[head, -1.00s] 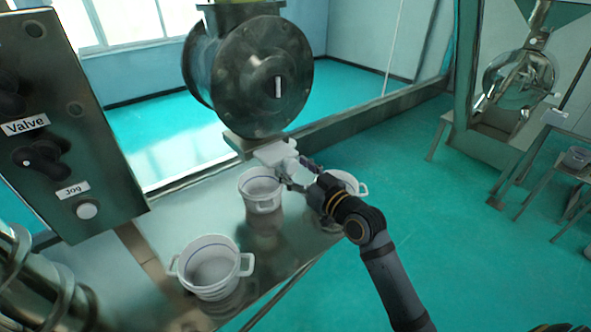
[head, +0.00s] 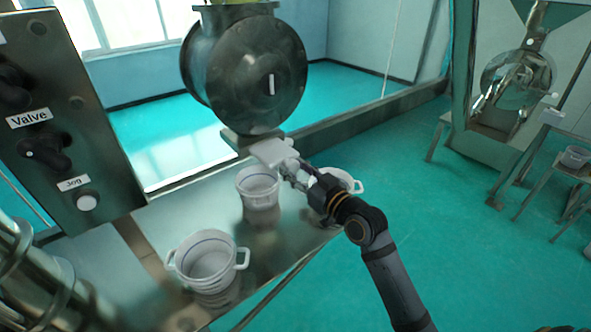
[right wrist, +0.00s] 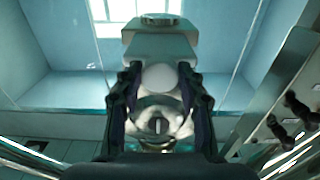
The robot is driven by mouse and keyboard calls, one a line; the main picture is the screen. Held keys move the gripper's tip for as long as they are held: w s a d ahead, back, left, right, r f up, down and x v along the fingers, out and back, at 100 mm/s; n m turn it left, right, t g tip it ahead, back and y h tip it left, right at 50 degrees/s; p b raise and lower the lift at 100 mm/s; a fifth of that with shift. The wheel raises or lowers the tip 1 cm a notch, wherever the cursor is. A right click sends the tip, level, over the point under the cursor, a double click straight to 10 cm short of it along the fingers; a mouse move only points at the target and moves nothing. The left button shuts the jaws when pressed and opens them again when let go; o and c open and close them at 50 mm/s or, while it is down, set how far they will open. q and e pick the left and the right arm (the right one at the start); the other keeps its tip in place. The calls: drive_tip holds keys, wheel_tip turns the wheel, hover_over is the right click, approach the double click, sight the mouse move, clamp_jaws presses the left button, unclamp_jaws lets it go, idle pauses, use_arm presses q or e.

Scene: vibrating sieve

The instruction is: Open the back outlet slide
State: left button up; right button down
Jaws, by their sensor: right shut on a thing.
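The back outlet slide (head: 272,152) is a pale flat plate under the round metal drum (head: 258,80) in the head view. It sticks out from the outlet toward my right arm. In the right wrist view the plate (right wrist: 160,46) lies ahead of the fingers, with a pale round knob (right wrist: 158,78) at its near end. My right gripper (head: 296,172) is at this end of the slide. Its two dark fingers (right wrist: 158,92) are on either side of the knob, shut on it. My left gripper is not in view.
White two-handled pots stand on the metal table: one in front (head: 208,262), one below the outlet (head: 258,186), and one (head: 345,181) partly behind my right gripper. A control panel (head: 62,130) with knobs stands at the left.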

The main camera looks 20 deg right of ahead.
drive_tip(key=c, duration=1.3)
unclamp_jaws()
drive_tip(key=shift+r, duration=0.15)
drive_tip(key=o, duration=0.5)
drive_tip(key=shift+w+a+f, duration=0.25)
drive_tip(key=shift+w, duration=0.35)
drive_tip(key=shift+s+d+r, duration=0.15)
drive_tip(key=shift+s+r, duration=0.15)
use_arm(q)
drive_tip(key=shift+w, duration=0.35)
use_arm(e)
wheel_tip(320, 180, up, 10)
drive_tip(key=shift+w+f, duration=0.15)
drive_tip(key=shift+f, duration=0.05)
